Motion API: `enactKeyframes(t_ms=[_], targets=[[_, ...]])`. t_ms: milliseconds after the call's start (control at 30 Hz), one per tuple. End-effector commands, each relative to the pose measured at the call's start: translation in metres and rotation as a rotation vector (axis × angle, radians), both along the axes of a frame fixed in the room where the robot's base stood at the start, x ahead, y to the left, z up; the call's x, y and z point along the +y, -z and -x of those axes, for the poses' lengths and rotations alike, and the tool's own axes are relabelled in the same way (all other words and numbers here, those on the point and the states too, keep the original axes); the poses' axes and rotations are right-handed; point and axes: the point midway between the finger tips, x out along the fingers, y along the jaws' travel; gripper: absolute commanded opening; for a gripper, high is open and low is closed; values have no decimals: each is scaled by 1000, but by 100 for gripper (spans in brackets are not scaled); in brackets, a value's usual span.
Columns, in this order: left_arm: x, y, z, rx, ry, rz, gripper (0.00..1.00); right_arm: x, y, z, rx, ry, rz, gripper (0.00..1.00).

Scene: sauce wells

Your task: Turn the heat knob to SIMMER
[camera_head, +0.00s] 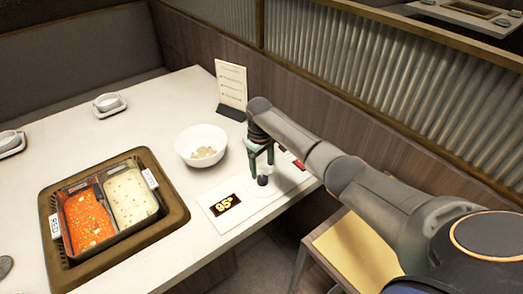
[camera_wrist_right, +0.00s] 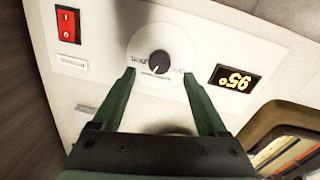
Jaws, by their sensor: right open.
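The heat knob (camera_wrist_right: 160,62) is a round dark knob on a white dial, with a thin pale pointer line towards the lower left in the right wrist view. The small dial lettering is too blurred to read. In the head view the knob (camera_head: 262,181) shows below my right gripper (camera_head: 261,163). In the wrist view my right gripper (camera_wrist_right: 160,74) is open, its two green fingers on either side of the knob, with no visible contact. The display (camera_head: 225,204) on the panel reads 95°; it appears upside down in the wrist view (camera_wrist_right: 234,78). My left gripper is out of view.
A red switch (camera_wrist_right: 67,33) sits on the same panel. A white bowl (camera_head: 201,146) and a menu card stand (camera_head: 231,88) are close to my right arm. A two-part hot pot with red and pale broth sits in a brown frame (camera_head: 180,212) at left.

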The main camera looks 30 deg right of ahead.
Motion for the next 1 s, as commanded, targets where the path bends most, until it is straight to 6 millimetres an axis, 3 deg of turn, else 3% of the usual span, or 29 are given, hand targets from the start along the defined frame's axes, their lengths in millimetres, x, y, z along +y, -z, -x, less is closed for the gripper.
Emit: enactKeyframes(t_ms=[100,333,1000], targets=[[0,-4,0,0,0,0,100,1,-29,0,-4,-1,-1,76],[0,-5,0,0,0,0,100,3,-62,0,-2,0,0,76],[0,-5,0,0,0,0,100,4,-69,1,0,-1,0,76]])
